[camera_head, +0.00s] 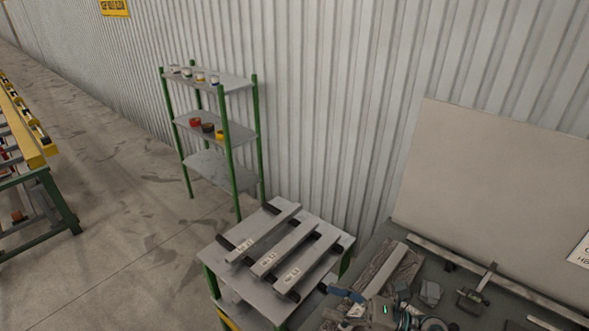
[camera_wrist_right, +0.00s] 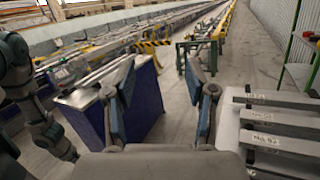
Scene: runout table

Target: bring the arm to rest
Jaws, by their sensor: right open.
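My right gripper (camera_head: 349,302) shows at the bottom of the head view, low beside the right front corner of a small green-legged table. It also shows in the right wrist view (camera_wrist_right: 168,78), with its two blue-padded fingers spread wide and nothing between them. My right arm behind it is mostly cut off by the bottom edge of the head view. My left gripper does not show in the head view.
Labelled metal bars (camera_head: 284,252) lie on dark supports on the small table (camera_head: 222,266). A workbench (camera_head: 436,268) with loose tools is at right, before an upright board (camera_head: 490,190). A green-post shelf (camera_head: 210,124) stands by the wall. Floor (camera_head: 120,220) at left is clear.

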